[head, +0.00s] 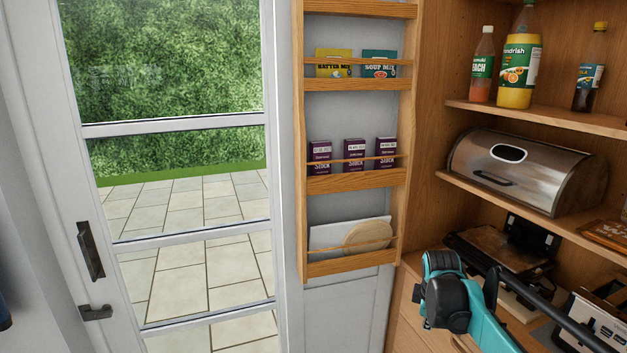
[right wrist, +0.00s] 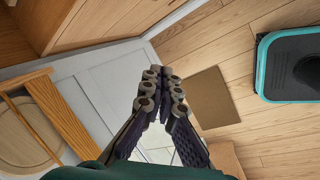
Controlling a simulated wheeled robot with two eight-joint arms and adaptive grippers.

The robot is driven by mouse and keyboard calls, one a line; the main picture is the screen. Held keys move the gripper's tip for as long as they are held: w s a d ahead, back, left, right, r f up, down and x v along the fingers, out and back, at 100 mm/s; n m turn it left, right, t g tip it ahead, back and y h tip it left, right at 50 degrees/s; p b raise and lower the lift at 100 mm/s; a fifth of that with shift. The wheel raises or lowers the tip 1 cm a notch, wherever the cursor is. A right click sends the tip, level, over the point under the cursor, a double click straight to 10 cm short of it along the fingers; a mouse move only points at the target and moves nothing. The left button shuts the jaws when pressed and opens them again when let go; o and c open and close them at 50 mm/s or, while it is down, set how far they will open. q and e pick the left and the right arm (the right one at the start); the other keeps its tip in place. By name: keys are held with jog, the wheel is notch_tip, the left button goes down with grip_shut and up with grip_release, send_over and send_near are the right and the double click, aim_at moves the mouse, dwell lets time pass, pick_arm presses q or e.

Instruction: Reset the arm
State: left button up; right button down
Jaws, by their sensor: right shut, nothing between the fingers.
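My right arm (head: 480,310), teal and black, comes in at the lower right of the head view, in front of the lower cupboard shelf. In the right wrist view my right gripper (right wrist: 160,92) has its dark fingers together, with nothing between them. The fingers point past a white door panel and the wooden floor. In the head view the fingertips are hard to make out at the bottom edge. My left gripper is not in view.
The door rack (head: 350,183) holds packets, purple boxes and boards. The wooden cupboard at right holds bottles, a steel bread bin (head: 528,170) and appliances. A glazed door (head: 190,125) stands at left. A brown mat (right wrist: 210,97) lies on the floor.

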jog(key=s+a+r+m+t+y, duration=0.1)
jog(key=s+a+m, duration=0.25)
jog(key=s, duration=0.35)
jog(key=s+a+r+m+t, duration=0.1)
jog(key=s+a+m, duration=0.25)
jog(key=s, duration=0.35)
jog(key=s+a+f+m, duration=0.2)
jog(key=s+m, duration=0.1)
jog(key=s, duration=0.3)
jog(key=s+a+f+m+t+y, duration=0.1)
jog(key=s+a+f+m, duration=0.1)
jog(key=s, duration=0.4)
jog(key=shift+a+f+m, duration=0.2)
jog(key=shift+f+m, duration=0.3)
jog(key=shift+f, duration=0.05)
